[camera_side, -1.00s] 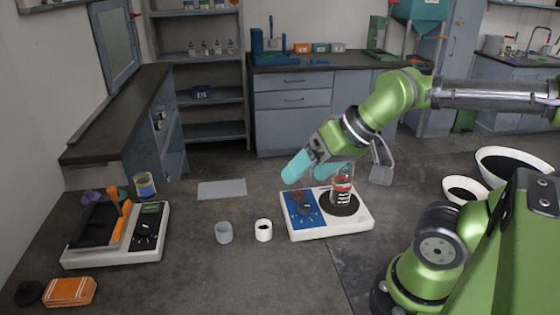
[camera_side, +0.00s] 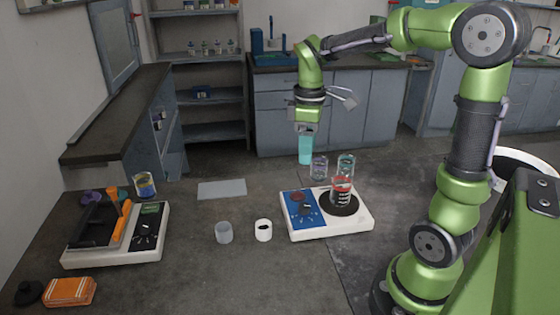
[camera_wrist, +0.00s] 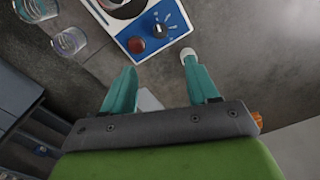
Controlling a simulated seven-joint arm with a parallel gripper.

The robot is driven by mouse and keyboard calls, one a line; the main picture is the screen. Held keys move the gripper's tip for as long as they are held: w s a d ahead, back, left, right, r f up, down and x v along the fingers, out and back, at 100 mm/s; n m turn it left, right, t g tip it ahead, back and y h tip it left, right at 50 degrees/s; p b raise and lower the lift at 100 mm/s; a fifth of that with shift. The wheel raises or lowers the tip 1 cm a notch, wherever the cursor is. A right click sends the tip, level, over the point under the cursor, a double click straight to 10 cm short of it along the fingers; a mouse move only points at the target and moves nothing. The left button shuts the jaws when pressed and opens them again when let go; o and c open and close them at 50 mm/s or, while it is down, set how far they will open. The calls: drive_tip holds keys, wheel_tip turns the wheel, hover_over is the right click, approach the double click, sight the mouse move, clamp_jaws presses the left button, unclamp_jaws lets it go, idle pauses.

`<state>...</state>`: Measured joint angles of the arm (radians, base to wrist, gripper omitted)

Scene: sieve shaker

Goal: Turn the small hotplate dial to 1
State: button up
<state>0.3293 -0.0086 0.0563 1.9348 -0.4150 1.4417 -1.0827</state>
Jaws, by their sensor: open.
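The small white hotplate (camera_side: 362,220) stands on the bench with a blue control panel (camera_side: 290,212) at its left end. The panel carries a dark dial (camera_side: 305,210) and a red knob (camera_side: 297,196). In the wrist view the dial (camera_wrist: 160,30) has white marks around it and sits beside the red knob (camera_wrist: 136,45); its exact setting is too small to read. A beaker with red markings (camera_side: 342,192) stands on the round black plate. My gripper (camera_side: 305,161) points down behind the hotplate, above and apart from the dial. Its teal fingers (camera_wrist: 157,72) are open and empty.
Two glass beakers (camera_side: 319,168) (camera_side: 346,164) stand just behind the hotplate. A grey cup (camera_side: 223,233) and a white cup (camera_side: 263,230) stand to its left. A larger device (camera_side: 115,256) with its own dial is at far left. Bench around the grey sheet (camera_side: 222,189) is clear.

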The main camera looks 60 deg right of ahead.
sight(304, 206)
wheel_tip(304, 206, down, 16)
drive_tip(key=shift+f, duration=0.2)
idle(0.4)
drive_tip(key=c, duration=1)
drive_tip(key=shift+c, duration=0.2)
drive_tip(key=m, duration=0.4)
drive_tip(key=shift+m, duration=0.3)
drive_tip(key=m, duration=0.5)
drive_tip(key=shift+r, duration=0.1)
drive_tip(key=shift+m, duration=0.3)
